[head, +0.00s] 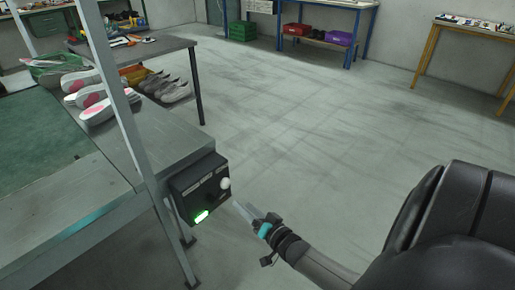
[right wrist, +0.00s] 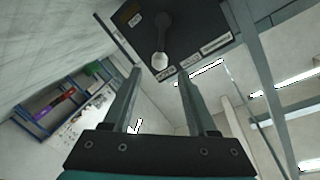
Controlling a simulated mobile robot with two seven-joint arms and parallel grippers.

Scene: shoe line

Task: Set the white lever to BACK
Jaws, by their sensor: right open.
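The white lever knob (head: 225,183) sits on the black control box (head: 186,198), which is fixed to the end of the grey bench. My right gripper (head: 243,209) is just right of the box, its fingers pointing toward it. In the right wrist view the white knob (right wrist: 160,63) on its dark arm shows between the tips of my open fingers (right wrist: 159,76), with no clear contact. The black box (right wrist: 192,24) carries small labels, too small to read, so I cannot tell the lever's set position. My left gripper is not in view.
A grey post (head: 124,110) rises beside the bench. Shoe soles (head: 95,102) and grey shoes (head: 165,86) lie on the bench and table behind. The floor (head: 310,125) to the right is clear.

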